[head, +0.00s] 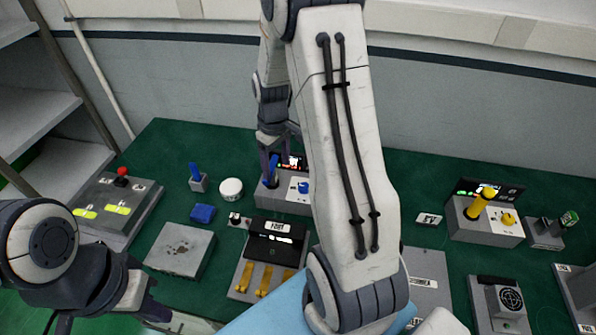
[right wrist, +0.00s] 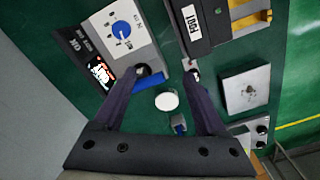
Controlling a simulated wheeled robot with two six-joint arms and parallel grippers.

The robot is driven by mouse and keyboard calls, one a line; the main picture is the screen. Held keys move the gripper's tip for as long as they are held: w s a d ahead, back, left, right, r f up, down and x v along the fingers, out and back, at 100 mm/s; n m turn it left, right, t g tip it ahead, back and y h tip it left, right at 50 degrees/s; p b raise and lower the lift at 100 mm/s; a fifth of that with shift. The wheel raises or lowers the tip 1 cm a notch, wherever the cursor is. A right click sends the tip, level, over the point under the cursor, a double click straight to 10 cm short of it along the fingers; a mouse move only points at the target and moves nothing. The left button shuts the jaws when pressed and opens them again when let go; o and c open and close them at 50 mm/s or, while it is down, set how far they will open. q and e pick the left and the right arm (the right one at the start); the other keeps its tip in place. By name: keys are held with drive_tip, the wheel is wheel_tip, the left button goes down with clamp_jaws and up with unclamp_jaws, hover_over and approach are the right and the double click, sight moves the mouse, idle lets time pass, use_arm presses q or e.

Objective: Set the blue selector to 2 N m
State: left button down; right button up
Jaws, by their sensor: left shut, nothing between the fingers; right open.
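The blue selector (right wrist: 121,30) is a round knob with a white pointer mark on the sloped face of a grey box (right wrist: 146,42). Its scale is too small to read. In the head view the blue selector (head: 303,187) shows just left of my right forearm. A blue lever (right wrist: 147,82) stands at the same box, by the left fingertip in the right wrist view. My right gripper (right wrist: 170,72) is open, beside the box and lever and apart from the knob. My left gripper (head: 165,316) is shut and empty at the lower left.
A black-topped unit with yellow levers (head: 265,275) stands in front of the box. A white round cap (head: 231,188), a small blue lever unit (head: 197,178) and a grey plate (head: 180,249) lie to the left. My right arm hides the table's middle.

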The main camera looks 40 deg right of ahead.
drive_tip(key=s+d+f, duration=0.1)
drive_tip(key=d+f, duration=0.2)
drive_tip(key=d, duration=0.5)
drive_tip(key=shift+m, duration=0.4)
drive_tip(key=f+p, duration=0.1)
drive_tip(key=f, duration=0.2)
drive_tip(key=f+p, duration=0.1)
drive_tip(key=f, duration=0.3)
drive_tip(key=f+p, duration=0.2)
drive_tip(key=f, duration=0.1)
drive_tip(key=shift+d+f, duration=0.15)
drive_tip(key=shift+d, duration=0.1)
drive_tip(key=shift+s, duration=0.1)
clamp_jaws()
